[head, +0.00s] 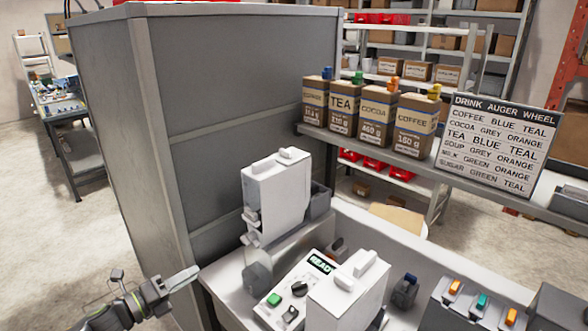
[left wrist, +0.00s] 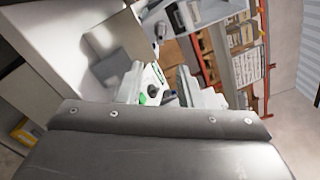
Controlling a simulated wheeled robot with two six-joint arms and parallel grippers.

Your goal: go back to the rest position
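My left gripper (head: 180,280) is at the lower left of the head view, beside the left end of the white dispenser counter (head: 222,278). It is apart from the dispensers, and I see nothing held in it. In the left wrist view, a dark grey part with screws (left wrist: 160,122) fills the bottom and hides what is beneath. My right gripper does not show in either view.
A tall grey cabinet (head: 240,75) stands behind the counter. A white dispenser (head: 277,195) and a control box with a READY display (head: 321,263) stand near my gripper. Labelled bags, including cocoa (head: 375,117), and a drink sign (head: 492,146) stand on the shelf. Open floor lies left.

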